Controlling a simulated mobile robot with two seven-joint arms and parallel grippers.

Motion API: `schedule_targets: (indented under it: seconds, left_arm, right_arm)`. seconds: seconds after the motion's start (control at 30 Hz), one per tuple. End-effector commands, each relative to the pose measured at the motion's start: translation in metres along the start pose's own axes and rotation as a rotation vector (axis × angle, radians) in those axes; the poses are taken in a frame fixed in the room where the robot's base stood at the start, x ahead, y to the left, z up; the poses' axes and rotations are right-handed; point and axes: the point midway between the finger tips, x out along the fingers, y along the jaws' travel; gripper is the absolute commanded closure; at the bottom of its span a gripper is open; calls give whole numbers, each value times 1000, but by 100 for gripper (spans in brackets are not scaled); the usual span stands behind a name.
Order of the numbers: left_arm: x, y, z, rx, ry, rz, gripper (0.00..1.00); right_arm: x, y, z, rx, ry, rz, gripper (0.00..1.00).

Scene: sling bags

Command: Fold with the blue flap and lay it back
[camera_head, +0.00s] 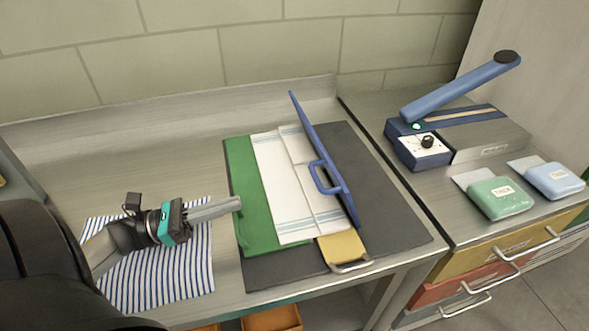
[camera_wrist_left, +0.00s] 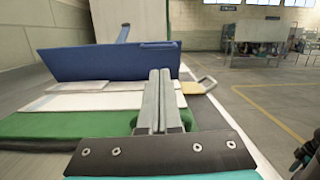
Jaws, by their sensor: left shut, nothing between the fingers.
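The blue flap (camera_head: 320,148) stands raised and tilted on the right side of the folding board, with a blue handle (camera_head: 324,179) on its left face. White cloth (camera_head: 283,190) with thin stripes lies folded on the board, left of the flap. The green flap (camera_head: 250,207) lies flat on the left, and a yellow flap (camera_head: 342,247) with a metal handle shows at the front. My left gripper (camera_head: 238,204) is shut and empty at the green flap's left edge. The blue flap (camera_wrist_left: 110,62) also stands beyond the gripper (camera_wrist_left: 161,78) in the left wrist view.
A dark mat (camera_head: 388,200) lies under the board. A striped cloth (camera_head: 190,265) lies under my left arm. At right, a blue sealer (camera_head: 420,148) with a raised lever stands near a green pack (camera_head: 498,198) and a blue pack (camera_head: 556,180). The back left counter is clear.

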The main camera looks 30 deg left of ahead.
Motion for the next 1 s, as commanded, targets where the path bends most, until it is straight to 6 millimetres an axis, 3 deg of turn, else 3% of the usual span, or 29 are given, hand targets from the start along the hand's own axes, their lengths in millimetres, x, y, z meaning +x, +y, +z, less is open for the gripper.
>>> schedule_targets:
  seconds: [0.27,0.7,1.0]
  left_arm:
    - [10,-3,1,66,3,9,100]
    - [100,-2,2,65,1,7,100]
    - [135,-2,0,62,4,9,100]
  right_arm:
    - [-7,-2,2,-1,-3,-3,50]
    - [-19,-2,1,-1,-4,-3,50]
    - [-23,-2,1,-1,-4,-3,50]
